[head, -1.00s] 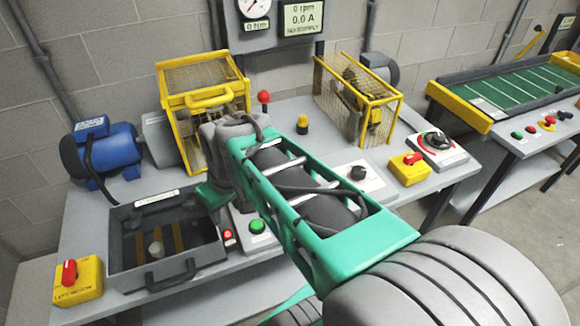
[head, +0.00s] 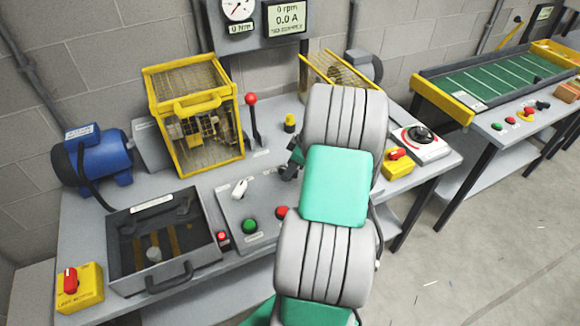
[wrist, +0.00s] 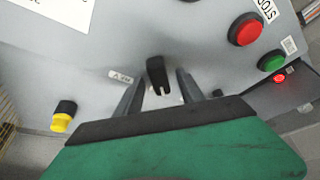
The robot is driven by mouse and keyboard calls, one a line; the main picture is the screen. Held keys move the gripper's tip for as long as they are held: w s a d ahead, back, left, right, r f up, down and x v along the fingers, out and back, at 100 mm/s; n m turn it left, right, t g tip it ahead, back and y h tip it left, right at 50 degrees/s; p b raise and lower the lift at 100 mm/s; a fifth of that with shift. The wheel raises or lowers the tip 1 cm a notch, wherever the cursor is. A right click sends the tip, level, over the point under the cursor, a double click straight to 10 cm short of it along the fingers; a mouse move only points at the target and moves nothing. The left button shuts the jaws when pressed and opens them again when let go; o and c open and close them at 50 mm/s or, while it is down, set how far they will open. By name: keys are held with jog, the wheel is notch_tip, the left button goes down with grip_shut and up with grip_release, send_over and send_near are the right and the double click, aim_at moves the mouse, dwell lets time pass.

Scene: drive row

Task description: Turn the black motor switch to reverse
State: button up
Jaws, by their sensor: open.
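The black motor switch (wrist: 157,76) shows in the wrist view as a short black handle on the grey panel. A small REV label (wrist: 122,75) sits to its left in that picture. My gripper (wrist: 158,84) is open, with one finger on each side of the switch handle. I cannot tell whether either finger touches it. In the head view my gripper (head: 291,168) is a small dark shape at the left edge of my arm. The switch cannot be made out there.
A red-topped lever (head: 253,120) and yellow knob (head: 290,122) stand behind. The open-topped grey box (head: 207,255) is at the left. My arm hides part of the bench.

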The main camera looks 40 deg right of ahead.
jog(key=shift+f, duration=0.15)
grip_shut()
dwell(0.4)
